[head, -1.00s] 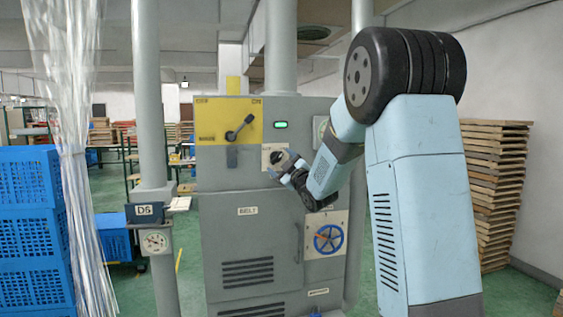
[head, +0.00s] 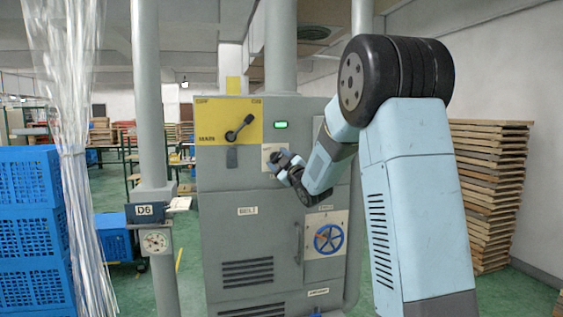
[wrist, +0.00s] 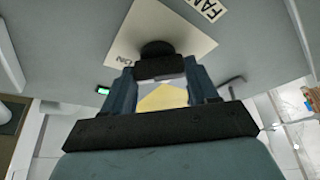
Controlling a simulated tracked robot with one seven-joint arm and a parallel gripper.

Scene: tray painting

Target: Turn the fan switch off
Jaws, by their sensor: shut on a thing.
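The fan switch is a black knob (wrist: 158,48) on a pale plate (wrist: 185,35) on the grey machine cabinet; the wrist view shows a FAN label (wrist: 208,8) beside it. In the head view the plate (head: 267,150) sits below the green light, and my gripper covers most of the knob. My gripper (head: 277,160) is at the plate, reaching in from the right. In the wrist view its two blue-grey fingers (wrist: 161,70) are on either side of the knob's dark bar and shut on it. The knob's exact angle is hard to read.
Left of the switch is a yellow panel (head: 215,120) with a black lever. A green light (head: 280,125) is lit above. A blue handwheel (head: 329,238) is below right. A grey post (head: 150,95) and blue crates (head: 30,230) stand left.

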